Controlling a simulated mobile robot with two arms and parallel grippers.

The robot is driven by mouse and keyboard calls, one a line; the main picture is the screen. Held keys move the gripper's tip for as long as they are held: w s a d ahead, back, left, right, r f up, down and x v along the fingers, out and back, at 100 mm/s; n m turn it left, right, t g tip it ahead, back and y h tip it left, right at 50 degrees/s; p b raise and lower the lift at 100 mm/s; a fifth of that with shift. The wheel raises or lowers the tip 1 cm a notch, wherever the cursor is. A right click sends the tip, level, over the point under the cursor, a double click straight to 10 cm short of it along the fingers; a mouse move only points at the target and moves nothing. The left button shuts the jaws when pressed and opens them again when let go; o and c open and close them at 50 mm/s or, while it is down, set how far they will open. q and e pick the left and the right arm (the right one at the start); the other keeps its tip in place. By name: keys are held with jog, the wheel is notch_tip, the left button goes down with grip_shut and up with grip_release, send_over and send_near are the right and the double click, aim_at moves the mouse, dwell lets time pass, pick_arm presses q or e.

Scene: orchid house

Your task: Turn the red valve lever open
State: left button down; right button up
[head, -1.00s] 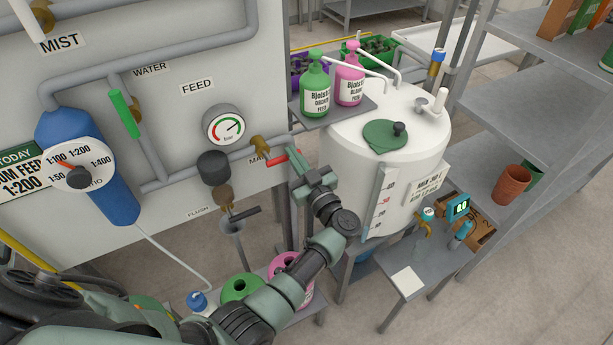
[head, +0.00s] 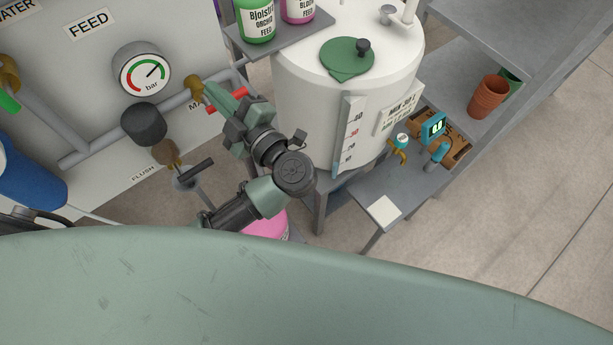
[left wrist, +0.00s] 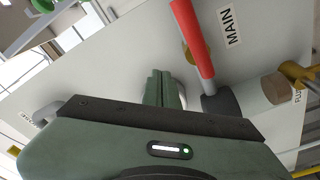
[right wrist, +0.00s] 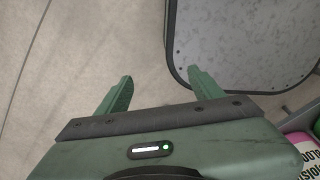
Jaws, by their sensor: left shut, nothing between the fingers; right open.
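The red valve lever (left wrist: 192,38) stands out beside the MAIN label in the left wrist view, with brass (left wrist: 187,56) behind it. In the head view only a short red piece of the lever (head: 240,93) shows past my left gripper (head: 212,88), which hides the rest. The brass valve body (head: 196,89) sits on the grey pipe. My left gripper is shut and empty; its fingers (left wrist: 163,88) are left of the lever in the wrist view, and contact cannot be told. My right gripper (right wrist: 160,76) is open and empty over the floor, away from the lever.
A pressure gauge (head: 142,70) and a dark round knob (head: 144,124) are left of the valve. The white tank (head: 300,100) stands close on the right, with a bottle shelf (head: 285,38) above. A grey-topped surface (right wrist: 240,40) lies near my right gripper.

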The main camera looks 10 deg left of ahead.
pick_arm(q)
jog(key=shift+a+r, duration=0.25)
jog(key=shift+a, duration=0.4)
jog(key=shift+a+r, duration=0.25)
jog(key=shift+a, duration=0.35)
jog(key=s+a+r+b+v, duration=0.1)
jog(key=b+v, duration=0.2)
jog(key=v, duration=0.7)
jog(key=w+d+f+m+t+h+p, duration=0.1)
jog(key=w+d+f+m+t+h, duration=0.85)
jog(key=m+t, duration=0.35)
jog(key=s+d+f+m+g+h, duration=0.1)
jog(key=f+m+g+h, duration=0.3)
jog(key=f, duration=0.9)
jog(key=s+d+f+m+g+h, duration=0.2)
jog(key=s+f+m+g+h, duration=0.1)
jog(key=f, duration=1)
jog(key=m+g+h+p, duration=0.1)
jog(key=m+h, duration=0.1)
jog(key=m, duration=0.1)
jog(key=shift+m, duration=0.3)
pick_arm(e)
jog(key=shift+w+f, duration=0.25)
jog(key=shift+f, duration=0.55)
